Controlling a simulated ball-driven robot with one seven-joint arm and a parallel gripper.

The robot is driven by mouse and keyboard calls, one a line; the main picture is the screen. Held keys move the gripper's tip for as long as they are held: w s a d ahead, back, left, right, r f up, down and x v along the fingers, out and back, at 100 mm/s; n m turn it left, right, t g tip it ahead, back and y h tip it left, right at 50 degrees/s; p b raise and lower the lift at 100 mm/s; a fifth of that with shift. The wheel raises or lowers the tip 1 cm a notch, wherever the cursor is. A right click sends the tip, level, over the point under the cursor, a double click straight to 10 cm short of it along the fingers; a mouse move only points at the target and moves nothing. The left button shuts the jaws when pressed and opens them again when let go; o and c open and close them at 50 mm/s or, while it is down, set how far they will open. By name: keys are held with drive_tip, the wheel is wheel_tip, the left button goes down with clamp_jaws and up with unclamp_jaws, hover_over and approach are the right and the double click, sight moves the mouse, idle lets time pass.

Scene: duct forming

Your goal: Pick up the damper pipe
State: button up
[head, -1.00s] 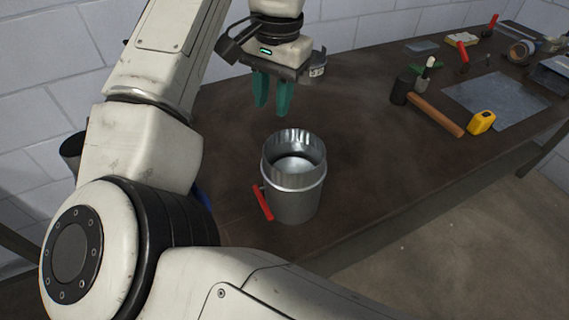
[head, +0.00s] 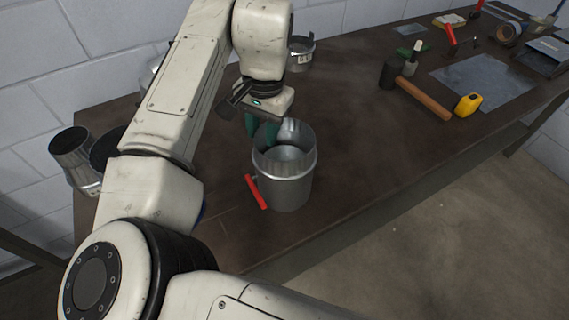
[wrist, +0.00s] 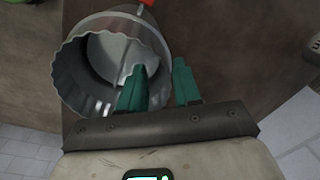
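The damper pipe (head: 287,187) is a short grey metal cylinder with a crimped upper rim and a red handle (head: 256,192) low on its left side. It stands upright on the brown workbench. My gripper (head: 263,130) is at the pipe's far rim. In the wrist view, my gripper (wrist: 162,85) has its two green fingers apart, one over the mouth of the pipe (wrist: 75,77) and the other outside the wall. The rim lies between the fingers. I cannot tell whether either finger touches it.
A mallet (head: 420,98), a yellow tape measure (head: 468,104) and a metal sheet (head: 483,80) lie to the right on the workbench (head: 350,150). A small can (head: 301,55) stands behind my arm. Dark-mouthed pipes (head: 75,155) stand at left. The bench right of the damper pipe is clear.

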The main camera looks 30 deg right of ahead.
drive_tip(key=shift+c, duration=0.5)
clamp_jaws()
idle(0.9)
